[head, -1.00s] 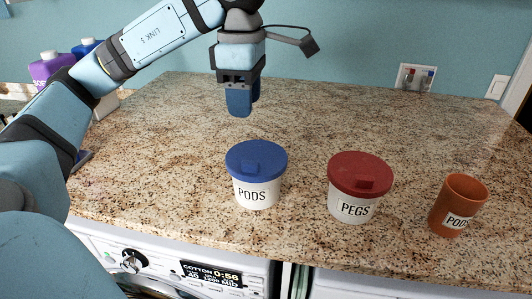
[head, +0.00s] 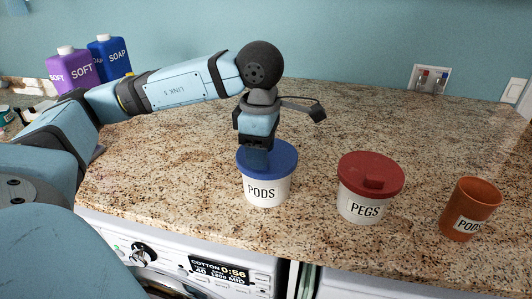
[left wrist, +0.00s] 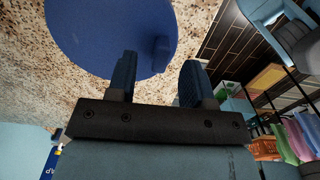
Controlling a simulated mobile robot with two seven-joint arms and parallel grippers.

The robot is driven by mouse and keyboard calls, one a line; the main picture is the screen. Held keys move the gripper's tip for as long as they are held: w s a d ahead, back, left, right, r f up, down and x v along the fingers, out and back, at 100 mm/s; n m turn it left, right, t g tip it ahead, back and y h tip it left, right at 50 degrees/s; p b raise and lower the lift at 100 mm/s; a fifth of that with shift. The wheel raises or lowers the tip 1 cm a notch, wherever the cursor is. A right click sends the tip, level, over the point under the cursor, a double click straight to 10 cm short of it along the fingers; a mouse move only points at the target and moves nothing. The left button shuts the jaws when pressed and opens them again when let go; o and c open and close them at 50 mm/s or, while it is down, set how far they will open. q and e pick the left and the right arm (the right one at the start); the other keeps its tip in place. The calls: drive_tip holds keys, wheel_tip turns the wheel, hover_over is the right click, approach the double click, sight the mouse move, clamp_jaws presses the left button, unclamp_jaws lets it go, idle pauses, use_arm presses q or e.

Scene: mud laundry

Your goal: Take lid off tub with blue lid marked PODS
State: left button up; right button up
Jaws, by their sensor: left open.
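The white tub marked PODS (head: 268,190) stands upright on the granite counter with its blue lid (head: 284,156) on. My left gripper (head: 257,160) points down at the lid and hides part of its top. In the left wrist view, the blue lid (left wrist: 105,30) fills the upper left. Its small raised handle (left wrist: 161,55) shows between the two open fingers of my left gripper (left wrist: 160,75), with room on either side. I cannot tell whether the fingertips touch the lid. My right gripper is not in view.
A white tub marked PEGS with a red lid (head: 371,172) stands to the right, then an orange cup (head: 470,208) with a label. Purple (head: 72,70) and blue (head: 108,60) bottles stand at the back left. The counter (head: 330,115) behind the tubs is clear.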

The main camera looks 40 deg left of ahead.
use_arm(q)
drive_tip(key=shift+f, duration=0.95)
drive_tip(key=shift+c, duration=0.5)
clamp_jaws()
